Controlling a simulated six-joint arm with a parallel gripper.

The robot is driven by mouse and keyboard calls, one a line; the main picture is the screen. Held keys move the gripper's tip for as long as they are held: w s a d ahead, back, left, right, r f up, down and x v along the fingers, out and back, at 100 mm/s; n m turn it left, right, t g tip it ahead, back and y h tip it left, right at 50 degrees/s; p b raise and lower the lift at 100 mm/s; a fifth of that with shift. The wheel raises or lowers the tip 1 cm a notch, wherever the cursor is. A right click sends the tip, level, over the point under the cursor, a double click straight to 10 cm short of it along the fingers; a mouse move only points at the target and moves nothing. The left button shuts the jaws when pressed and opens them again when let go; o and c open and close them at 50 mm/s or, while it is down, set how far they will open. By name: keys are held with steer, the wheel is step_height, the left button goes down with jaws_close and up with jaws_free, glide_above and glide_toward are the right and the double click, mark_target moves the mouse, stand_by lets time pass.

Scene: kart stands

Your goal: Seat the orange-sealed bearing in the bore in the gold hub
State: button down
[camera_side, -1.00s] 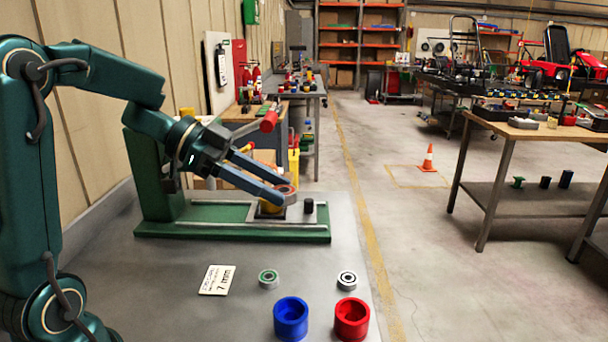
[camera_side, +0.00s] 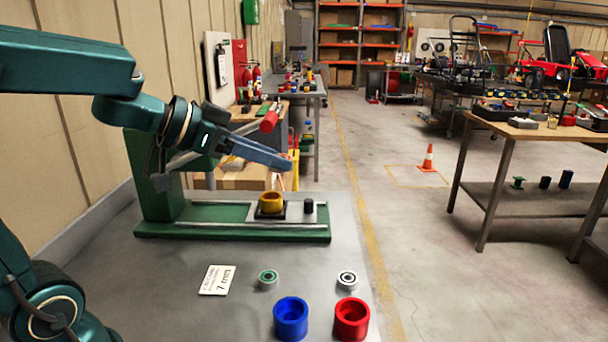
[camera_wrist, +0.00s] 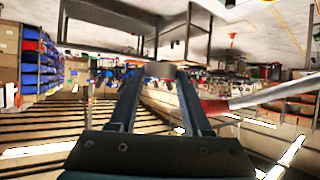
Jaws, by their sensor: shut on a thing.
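The gold hub (camera_side: 271,202) sits upright in a dark square holder on the bed of the green press (camera_side: 155,200). Its bore faces up and no bearing shows in it. My gripper (camera_side: 285,163) is raised above and apart from the hub, its fingers pointing right. In the wrist view my gripper (camera_wrist: 160,78) is shut on a small grey ring-like piece, the bearing (camera_wrist: 160,69), seen from its side. Its orange seal cannot be made out here, and the fingers hide the bearing in the side view.
A green-sealed bearing (camera_side: 268,279), a black-and-white bearing (camera_side: 347,279), a blue cup (camera_side: 291,318), a red cup (camera_side: 351,318) and a label card (camera_side: 217,279) are on the bench front. A black cylinder (camera_side: 308,206) stands right of the hub. The press's red-tipped lever (camera_side: 269,122) is near my gripper.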

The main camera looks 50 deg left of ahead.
steer(key=w+a+f+n+y, duration=0.1)
steer(key=w+a+f+y, duration=0.1)
steer(key=w+a+f, duration=0.25)
steer(key=n+y, duration=0.3)
steer(key=n, duration=0.1)
glide_above(264, 199)
steer(key=f, duration=1)
steer(key=shift+d, duration=0.2)
steer(key=shift+a+f, duration=0.1)
steer(key=shift+f, duration=1.45)
